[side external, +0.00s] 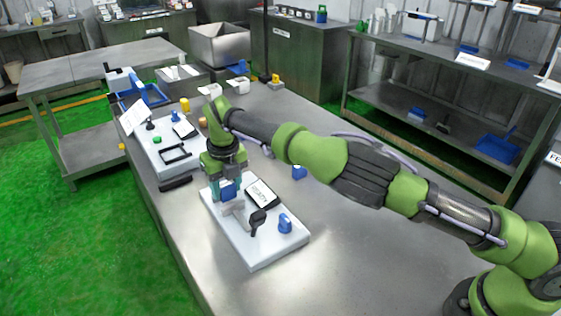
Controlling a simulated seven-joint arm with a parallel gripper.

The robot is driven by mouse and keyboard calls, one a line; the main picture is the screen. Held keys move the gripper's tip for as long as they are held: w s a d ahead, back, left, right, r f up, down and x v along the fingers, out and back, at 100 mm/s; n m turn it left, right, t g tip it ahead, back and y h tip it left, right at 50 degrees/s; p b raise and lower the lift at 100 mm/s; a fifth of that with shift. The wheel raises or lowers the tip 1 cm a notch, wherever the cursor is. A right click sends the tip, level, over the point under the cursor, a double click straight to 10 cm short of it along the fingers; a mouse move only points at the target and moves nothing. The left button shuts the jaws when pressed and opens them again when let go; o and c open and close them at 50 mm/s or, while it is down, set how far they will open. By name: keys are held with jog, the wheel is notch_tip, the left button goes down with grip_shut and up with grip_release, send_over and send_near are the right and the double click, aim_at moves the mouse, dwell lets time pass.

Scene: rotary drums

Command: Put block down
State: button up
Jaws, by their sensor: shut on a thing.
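My gripper (224,190) points down over the upper left part of the near white board (262,252). It is shut on a blue block (229,191), which is partly covered by the fingers. The block is low over the board; I cannot tell whether it touches the surface. A grey T-shaped piece (236,211) is just in front of the block.
A black-framed label (262,193) and a black knob (258,219) sit on the near board beside my gripper. A second white board (166,167) with small parts lies farther back. A black bar (175,184) lies between. The metal table (350,245) is clear at right.

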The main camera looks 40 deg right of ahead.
jog(key=shift+f, duration=1.1)
jog(key=shift+f, duration=0.15)
jog(key=o, duration=1.2)
